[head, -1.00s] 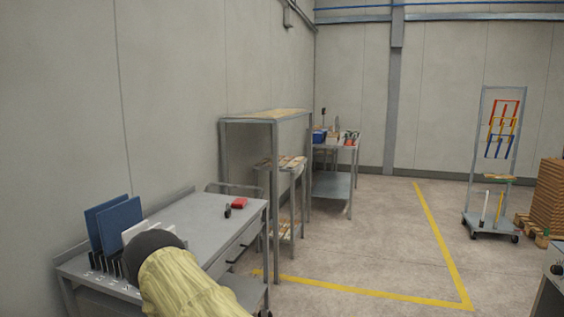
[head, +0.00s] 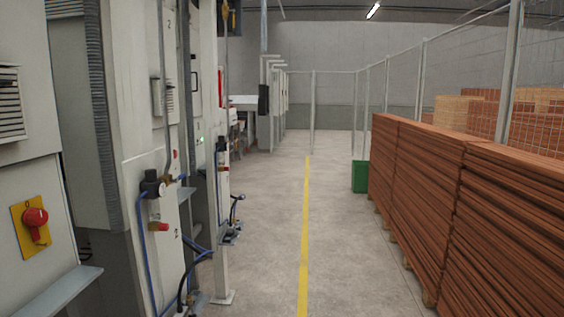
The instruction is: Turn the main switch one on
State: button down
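A red rotary switch (head: 35,222) on a yellow plate (head: 22,229) is mounted on a light grey machine panel at the far left of the head view. Its red handle hangs roughly downward, slightly tilted. I cannot read any label or tell whether this is main switch one. My gripper is not in view.
Tall machine cabinets (head: 107,130) with blue hoses and valves (head: 153,188) line the left. Stacks of reddish-brown boards (head: 425,190) and a wire fence stand on the right. A green bin (head: 361,176) stands farther off. The aisle with a yellow floor line (head: 305,235) is clear.

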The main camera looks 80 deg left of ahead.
aim_at(33, 217)
jog(key=i, duration=0.25)
jog(key=u, duration=4.6)
